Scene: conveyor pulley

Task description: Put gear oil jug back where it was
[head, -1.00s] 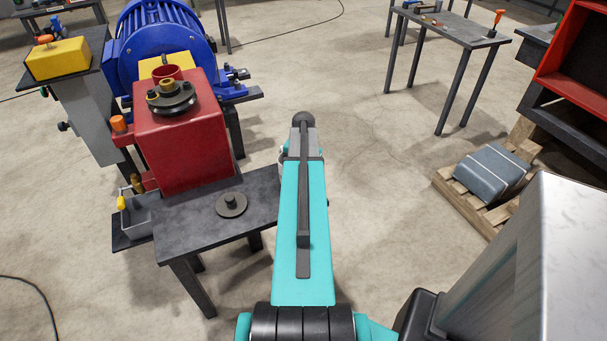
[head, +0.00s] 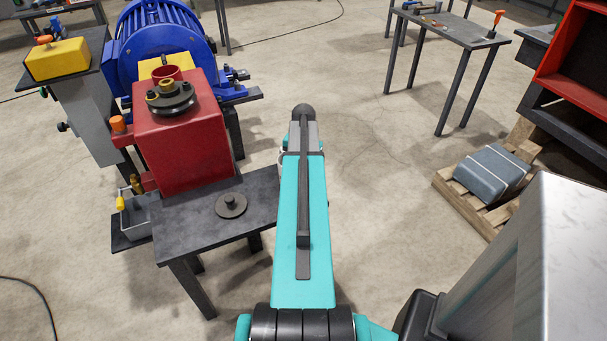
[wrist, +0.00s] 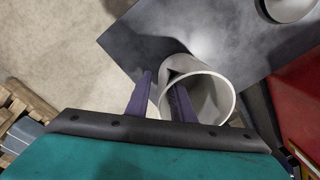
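A pale grey, open-mouthed round vessel, which I take for the gear oil jug, shows in the wrist view (wrist: 229,82). My gripper (wrist: 163,82) has one dark finger outside its wall and the other inside its mouth, and appears shut on that wall. The jug's rim faces the wrist camera; its far end is hidden. In the head view, my arm hides nearly all of the jug and the gripper, right of the dark table (head: 205,238). In the wrist view the jug overlaps the table's corner, but I cannot tell whether it touches.
A flanged disc (head: 231,206) lies on the table. The red gearbox (head: 185,150) and blue motor (head: 160,45) stand behind it. A pallet with a grey strapped block (head: 490,172) is at right. Bare floor (head: 375,190) lies between.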

